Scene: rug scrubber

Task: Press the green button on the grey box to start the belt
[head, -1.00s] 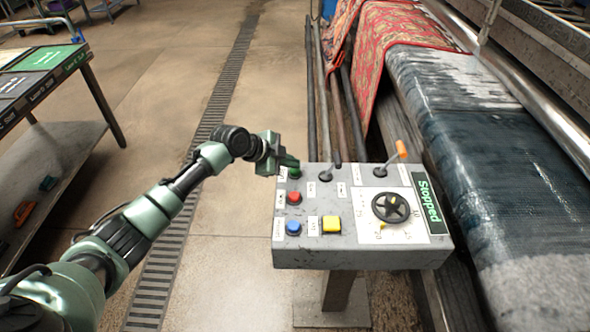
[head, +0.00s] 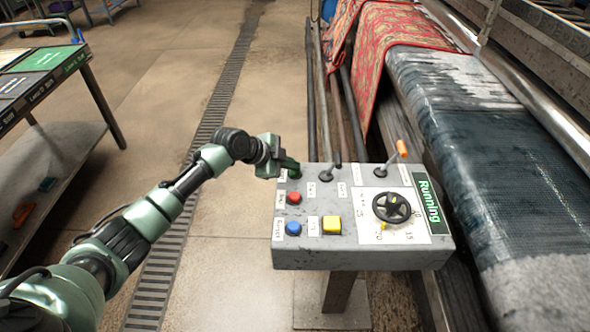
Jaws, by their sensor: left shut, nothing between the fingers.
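The grey box (head: 345,258) stands on a post in the middle right of the head view. Its green button (head: 295,172) is at the far left corner of the top, mostly covered by my left gripper. My left gripper (head: 291,164) is shut and empty, its tips at the green button, apparently touching it. The sign on the box (head: 428,203) reads "Running". The belt (head: 490,160) lies to the right of the box with dark wet material on it. My right gripper is not in view.
Levers and a black dial (head: 391,207) share the panel. A table (head: 45,85) stands at the left. The floor between is clear.

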